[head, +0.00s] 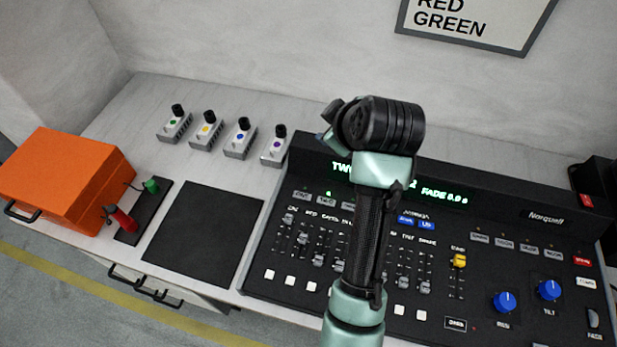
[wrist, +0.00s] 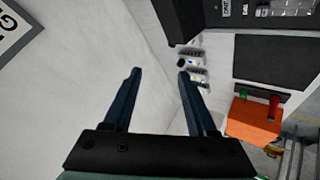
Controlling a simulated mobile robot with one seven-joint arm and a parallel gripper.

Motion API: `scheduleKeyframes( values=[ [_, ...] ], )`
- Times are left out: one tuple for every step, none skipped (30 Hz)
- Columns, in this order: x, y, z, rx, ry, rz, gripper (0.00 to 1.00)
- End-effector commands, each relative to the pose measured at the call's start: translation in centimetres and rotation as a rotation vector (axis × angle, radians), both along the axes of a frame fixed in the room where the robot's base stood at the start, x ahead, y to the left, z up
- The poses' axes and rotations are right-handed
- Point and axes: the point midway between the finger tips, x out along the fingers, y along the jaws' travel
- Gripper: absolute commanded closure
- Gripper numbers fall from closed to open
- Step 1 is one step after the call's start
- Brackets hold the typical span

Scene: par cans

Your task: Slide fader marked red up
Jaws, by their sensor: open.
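The lighting console (head: 277,262) stands on the bench at right, with a row of vertical faders under small labels. The fader under the label that reads RED is second from the left; its grey cap (head: 303,238) sits in the upper part of its slot. My gripper's two dark fingers (wrist: 160,74) are apart and empty in the wrist view, with bare wall and bench between and behind them. In the head view my arm rises in front of the console and hides several middle faders; my gripper is mostly hidden behind my wrist. It is above and apart from the console.
Several small grey boxes with black knobs (head: 241,138) stand left of the console. A black mat (head: 205,232), red and green levers on a dark plate (head: 143,212) and an orange case (head: 62,178) lie further left. A framed sign (head: 475,22) hangs on the wall.

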Motion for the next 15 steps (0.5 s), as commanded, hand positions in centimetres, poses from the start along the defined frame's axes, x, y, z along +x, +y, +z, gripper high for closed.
scheduleKeyframes(
  values=[
    [-1.9,-0.4,-3.3,-0.013,0.144,0.080,0.43],
    [-3.1,-0.4,-5.0,-0.016,0.212,0.135,0.43],
    [-4.7,-0.4,-7.1,-0.015,0.296,0.203,0.43],
    [-5.8,-0.3,-8.3,-0.009,0.346,0.252,0.43],
    [-6.9,-0.2,-9.3,-0.003,0.390,0.295,0.43],
    [-8.1,-0.1,-10.3,0.008,0.438,0.347,0.43],
    [-8.9,0.0,-10.9,0.016,0.466,0.379,0.43],
    [-9.5,0.1,-11.4,0.022,0.489,0.406,0.43],
    [-10.2,0.2,-11.9,0.031,0.511,0.434,0.43],
    [-10.5,0.3,-12.1,0.035,0.521,0.449,0.43],
    [-10.8,0.3,-12.4,0.038,0.528,0.460,0.43],
    [-10.9,0.4,-12.7,0.041,0.534,0.468,0.43],
    [-11.0,0.5,-12.9,0.041,0.536,0.471,0.43],
    [-10.9,0.7,-13.2,0.041,0.536,0.473,0.43],
    [-10.9,0.8,-13.6,0.041,0.537,0.473,0.43]
  ],
)
